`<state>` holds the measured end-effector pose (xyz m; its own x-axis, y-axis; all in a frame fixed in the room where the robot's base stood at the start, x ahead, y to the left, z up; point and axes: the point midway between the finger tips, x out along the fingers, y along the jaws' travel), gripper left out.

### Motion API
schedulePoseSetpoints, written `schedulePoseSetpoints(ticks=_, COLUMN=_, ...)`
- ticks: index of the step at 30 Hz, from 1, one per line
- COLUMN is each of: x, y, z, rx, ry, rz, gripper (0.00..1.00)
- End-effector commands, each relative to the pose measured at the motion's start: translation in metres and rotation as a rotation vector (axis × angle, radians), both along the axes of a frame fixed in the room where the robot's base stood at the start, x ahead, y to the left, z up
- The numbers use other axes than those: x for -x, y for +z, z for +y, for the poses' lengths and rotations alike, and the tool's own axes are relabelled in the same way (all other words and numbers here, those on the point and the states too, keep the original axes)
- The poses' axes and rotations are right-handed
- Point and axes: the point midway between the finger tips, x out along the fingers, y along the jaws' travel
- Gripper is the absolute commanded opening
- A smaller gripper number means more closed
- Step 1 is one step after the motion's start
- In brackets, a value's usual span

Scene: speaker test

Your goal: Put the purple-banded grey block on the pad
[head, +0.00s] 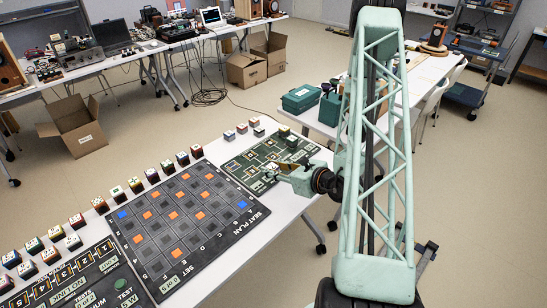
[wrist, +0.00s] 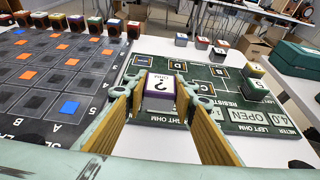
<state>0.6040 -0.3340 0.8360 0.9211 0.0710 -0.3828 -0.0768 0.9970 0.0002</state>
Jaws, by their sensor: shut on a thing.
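My gripper (wrist: 162,84) is shut on a block with a white top marked "? OHM" and purple edges (wrist: 160,88), seen between the two fingers in the wrist view. The block's lower sides are mostly hidden. It is over the near part of the green printed board (wrist: 140,137); I cannot tell whether it touches the board. The board has several outlined, lettered squares; which one is the pad is not clear. In the head view, my gripper (head: 276,169) is low over this board (head: 238,165), and the block is hardly visible.
Several small blocks (wrist: 201,43) stand behind the board. The dark seat-plan board (head: 180,225) lies left, with a row of blocks along its far edge. Green cases (head: 301,98) stand on a table behind.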

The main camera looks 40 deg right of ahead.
Motion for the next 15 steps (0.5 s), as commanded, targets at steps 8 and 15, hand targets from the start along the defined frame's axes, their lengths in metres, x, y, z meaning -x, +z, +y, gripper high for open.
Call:
schedulePoseSetpoints(ticks=8, x=-0.014, y=-0.001, z=-0.013, rx=0.003, ry=0.000, rz=-0.002, gripper=0.14)
schedulePoseSetpoints(ticks=15, x=-0.041, y=-0.005, z=-0.037, rx=0.003, ry=0.000, rz=-0.002, gripper=0.14)
